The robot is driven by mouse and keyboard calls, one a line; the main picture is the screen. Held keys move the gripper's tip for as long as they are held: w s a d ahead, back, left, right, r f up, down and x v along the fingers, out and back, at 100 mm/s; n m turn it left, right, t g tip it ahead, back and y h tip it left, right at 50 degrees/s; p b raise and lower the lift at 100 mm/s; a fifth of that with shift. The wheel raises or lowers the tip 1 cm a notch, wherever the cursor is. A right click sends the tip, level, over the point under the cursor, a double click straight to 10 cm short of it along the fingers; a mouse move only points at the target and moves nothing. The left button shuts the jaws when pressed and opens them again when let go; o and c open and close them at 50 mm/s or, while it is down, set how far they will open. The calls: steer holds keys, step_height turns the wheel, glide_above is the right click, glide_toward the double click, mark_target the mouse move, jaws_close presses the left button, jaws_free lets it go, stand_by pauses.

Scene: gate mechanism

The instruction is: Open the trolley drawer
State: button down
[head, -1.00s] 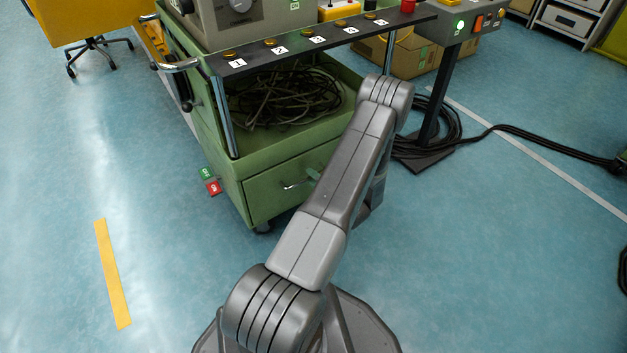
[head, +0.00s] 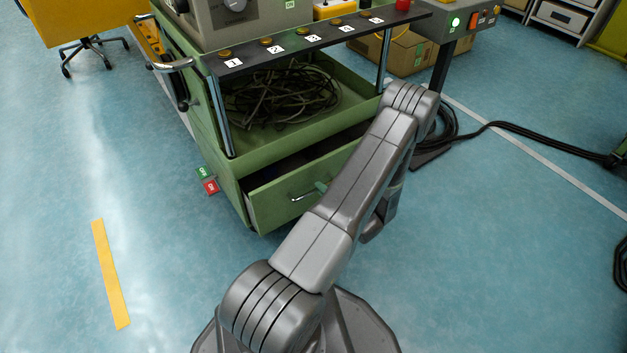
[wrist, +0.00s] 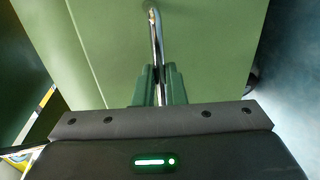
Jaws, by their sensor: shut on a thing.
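The green trolley (head: 228,172) stands in the middle of the head view. Its drawer (head: 283,207) is at the bottom and is pulled partway out, with a dark gap showing behind its front panel. The drawer's metal handle (head: 305,194) is partly hidden by my gripper and arm. In the wrist view the chrome handle (wrist: 155,35) runs down between my two green fingers. My gripper (wrist: 160,85) is shut on the handle, in front of the green drawer front (wrist: 215,50). In the head view only a small green part of the gripper shows, beside the handle.
A cable bundle (head: 285,92) lies on the trolley's open shelf. A dark numbered button panel (head: 330,38) crosses above it. A black stand (head: 440,75) with cables is to the right. A yellow chair (head: 75,25) is far left. The floor left of the trolley is mostly clear.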

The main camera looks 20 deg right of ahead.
steer(key=f+v, duration=0.2)
steer(key=v, duration=0.7)
steer(key=s+f+v, duration=0.1)
steer(key=f+v, duration=0.1)
steer(key=v, duration=0.8)
steer(key=shift+p, duration=0.3)
steer(key=shift+s+d, duration=0.1)
steer(key=shift+d, duration=0.05)
steer(key=c, duration=1.5)
jaws_free()
steer(key=p+v, duration=0.3)
steer(key=v, duration=1)
steer(key=shift+s+p, duration=0.3)
steer(key=shift+s, duration=0.1)
steer(key=shift+w, duration=0.1)
